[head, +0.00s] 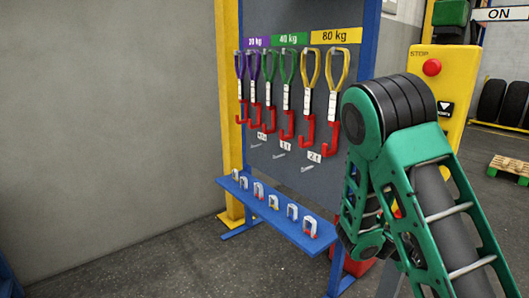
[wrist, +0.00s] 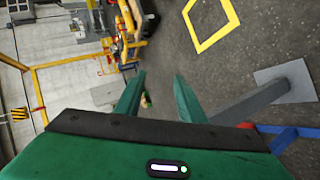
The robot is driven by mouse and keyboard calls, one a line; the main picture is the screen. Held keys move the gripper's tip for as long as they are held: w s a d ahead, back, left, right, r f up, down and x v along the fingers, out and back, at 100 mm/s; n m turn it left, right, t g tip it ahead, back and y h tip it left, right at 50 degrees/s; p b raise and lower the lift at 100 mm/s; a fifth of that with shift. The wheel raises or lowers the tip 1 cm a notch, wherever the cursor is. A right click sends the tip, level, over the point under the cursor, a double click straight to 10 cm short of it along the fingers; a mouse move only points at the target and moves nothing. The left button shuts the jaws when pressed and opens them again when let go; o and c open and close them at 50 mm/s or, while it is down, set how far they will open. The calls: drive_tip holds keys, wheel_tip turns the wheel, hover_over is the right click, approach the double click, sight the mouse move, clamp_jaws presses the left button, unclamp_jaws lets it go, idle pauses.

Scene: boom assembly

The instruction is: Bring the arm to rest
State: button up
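My arm's green links and black ribbed joint fill the right of the head view, bent with the joint at the top. My gripper shows in the wrist view (wrist: 160,88) as two green fingers held apart. Nothing is between them but the view of the floor beyond. In the head view I cannot make out the fingertips.
A grey rack board (head: 290,140) with several red-hooked slings stands left of my arm. Below it is a blue shelf (head: 262,217) with several shackles. A yellow control post (head: 456,75) with a red stop button (head: 432,67) stands behind my arm. Floor at lower left (head: 160,262) is clear.

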drive_tip(key=s+r+m+g+y, duration=0.35)
drive_tip(key=s+y, duration=0.25)
drive_tip(key=s, duration=0.6)
drive_tip(key=s+a+r+t+y, duration=0.1)
drive_tip(key=s+a+r+y, duration=0.2)
drive_tip(key=s+a, duration=0.2)
drive_tip(key=s+a+r+m+t+y, duration=0.1)
drive_tip(key=s+a+r+y, duration=0.2)
drive_tip(key=s+a, duration=0.3)
drive_tip(key=s+r, duration=0.1)
drive_tip(key=s, duration=0.1)
drive_tip(key=shift+s+r+y, duration=0.25)
drive_tip(key=shift+s+y, duration=0.05)
drive_tip(key=shift+y, duration=0.1)
drive_tip(key=shift+t, duration=0.25)
drive_tip(key=shift+w+f, duration=0.25)
drive_tip(key=shift+w, duration=0.35)
